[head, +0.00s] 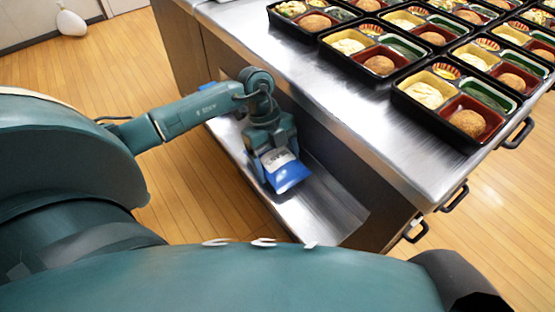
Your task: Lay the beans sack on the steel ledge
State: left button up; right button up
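My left gripper (273,160) points down over the steel ledge (325,205), a low shelf along the counter's side. It appears shut on a blue-and-white sack (288,178), taken as the beans sack; its print is too small to read. The sack hangs tilted below the fingers, over the ledge's middle. I cannot tell whether its lower edge touches the steel. The fingers hide its upper part. My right gripper is not in view.
The steel counter (330,85) above the ledge carries several bento trays (405,97). Black handles (455,198) stick out on its right side. The ledge's near end is bare. Bits of blue (226,74) show behind my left arm. A white bag (71,23) lies on the floor.

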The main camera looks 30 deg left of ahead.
aim_at(275, 153)
pick_arm(q)
jog(key=shift+o, duration=0.4)
jog(key=shift+r, duration=0.15)
jog(key=shift+a+r, duration=0.15)
jog(key=shift+r, duration=0.15)
jog(key=p+v, duration=0.1)
jog(key=v, duration=0.4)
jog(key=shift+w+a, duration=0.1)
jog(key=w+a, duration=0.1)
jog(key=a, duration=0.2)
jog(key=w+a, duration=0.1)
jog(key=a, duration=0.2)
jog(key=w+a, duration=0.2)
jog(key=a, duration=0.1)
jog(key=shift+a+f+b, duration=0.35)
jog(key=shift+b, duration=0.05)
jog(key=shift+w+a, duration=0.2)
jog(key=shift+a, duration=0.3)
jog(key=shift+s, duration=0.1)
